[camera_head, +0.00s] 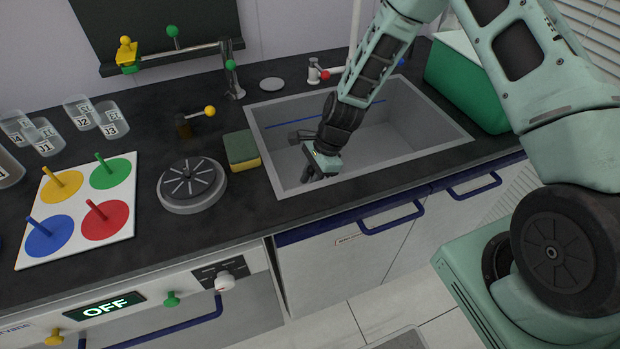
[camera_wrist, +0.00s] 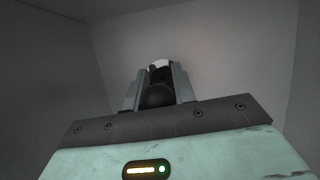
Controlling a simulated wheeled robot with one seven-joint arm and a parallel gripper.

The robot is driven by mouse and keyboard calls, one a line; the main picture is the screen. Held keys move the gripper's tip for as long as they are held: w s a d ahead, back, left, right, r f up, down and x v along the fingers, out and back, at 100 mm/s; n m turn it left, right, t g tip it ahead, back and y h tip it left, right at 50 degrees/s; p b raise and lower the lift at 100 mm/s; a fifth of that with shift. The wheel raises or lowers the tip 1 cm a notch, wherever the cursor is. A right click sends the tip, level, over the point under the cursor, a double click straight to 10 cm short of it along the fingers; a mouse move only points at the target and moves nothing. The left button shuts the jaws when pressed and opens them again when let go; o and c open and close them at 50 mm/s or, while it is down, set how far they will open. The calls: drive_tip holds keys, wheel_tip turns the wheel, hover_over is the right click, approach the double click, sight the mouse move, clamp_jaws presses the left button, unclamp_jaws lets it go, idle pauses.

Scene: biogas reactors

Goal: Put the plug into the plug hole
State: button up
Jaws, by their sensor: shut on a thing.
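My gripper (camera_head: 318,174) reaches down into the left part of the grey sink (camera_head: 456,134), near its front wall. In the wrist view my gripper (camera_wrist: 158,78) is shut on a dark, rounded thing, which I take to be the plug (camera_wrist: 157,95). A white part shows at its far end, between the fingertips. Plain grey sink walls surround the gripper in that view. The plug hole is not visible in either view. In the head view my gripper and arm hide part of the sink floor, and the held plug cannot be made out clearly.
A green and yellow sponge (camera_head: 242,151) lies just left of the sink. A round grey disc (camera_head: 192,184) and a board with coloured pegs (camera_head: 125,222) stand further left.

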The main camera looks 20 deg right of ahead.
drive_tip(key=o, duration=1.1)
drive_tip(key=v, duration=1.7)
drive_tip(key=shift+d+r, duration=0.15)
